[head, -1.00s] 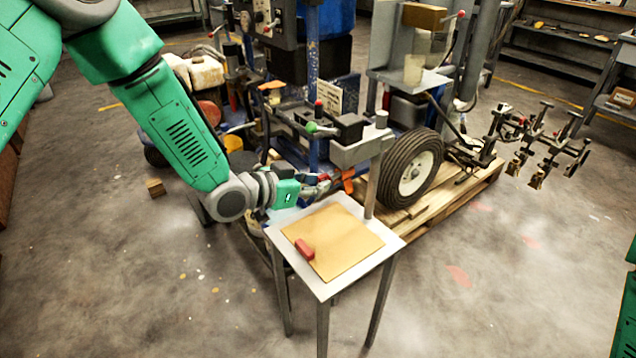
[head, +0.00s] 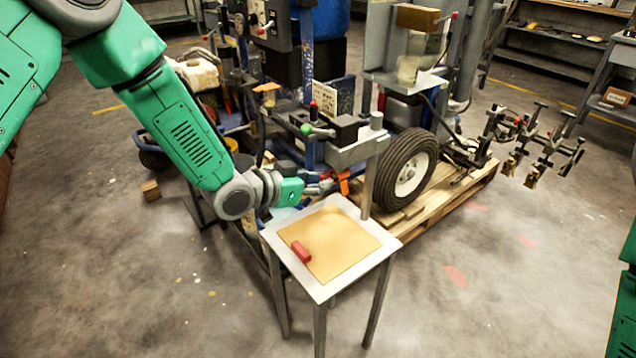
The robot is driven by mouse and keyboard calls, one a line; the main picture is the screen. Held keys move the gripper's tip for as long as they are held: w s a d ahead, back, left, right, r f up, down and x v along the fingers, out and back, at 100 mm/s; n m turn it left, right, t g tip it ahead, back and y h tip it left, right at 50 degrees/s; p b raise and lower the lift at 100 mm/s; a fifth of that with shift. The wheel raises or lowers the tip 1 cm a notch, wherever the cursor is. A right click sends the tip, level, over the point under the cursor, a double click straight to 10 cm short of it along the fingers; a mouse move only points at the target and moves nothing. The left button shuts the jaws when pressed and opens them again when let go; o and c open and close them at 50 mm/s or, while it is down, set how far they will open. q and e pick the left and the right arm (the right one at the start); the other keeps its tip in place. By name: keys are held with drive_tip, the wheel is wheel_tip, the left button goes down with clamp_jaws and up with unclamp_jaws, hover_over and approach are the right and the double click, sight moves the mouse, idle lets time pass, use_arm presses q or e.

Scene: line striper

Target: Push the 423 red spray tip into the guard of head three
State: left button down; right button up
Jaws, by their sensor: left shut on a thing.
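My left gripper (head: 322,186) reaches in from the left, just above the back edge of a small stand. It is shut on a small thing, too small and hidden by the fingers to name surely. An orange piece (head: 343,183) is close in front of the fingertips; I cannot tell whether they touch or whether it is a spray guard. A red block (head: 301,251) lies on the stand's tan mat (head: 343,243), clear of the gripper; I see no number on it. Several spray heads (head: 533,145) hang on a bar at the right. My right gripper is out of view.
The stand (head: 316,290) has a pale top and thin legs. Behind it are the striper's wheel (head: 407,170), a grey post with a bracket (head: 370,150) and a wooden pallet (head: 455,197). The floor at front right is clear.

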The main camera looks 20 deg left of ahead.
use_arm(q)
drive_tip(key=shift+w+d, duration=0.2)
drive_tip(key=shift+w, duration=0.05)
drive_tip(key=c, duration=1.2)
unclamp_jaws()
drive_tip(key=shift+p+v, duration=0.55)
drive_tip(key=shift+v, duration=0.3)
drive_tip(key=p+v, duration=0.2)
drive_tip(key=v, duration=0.3)
drive_tip(key=shift+p, duration=0.35)
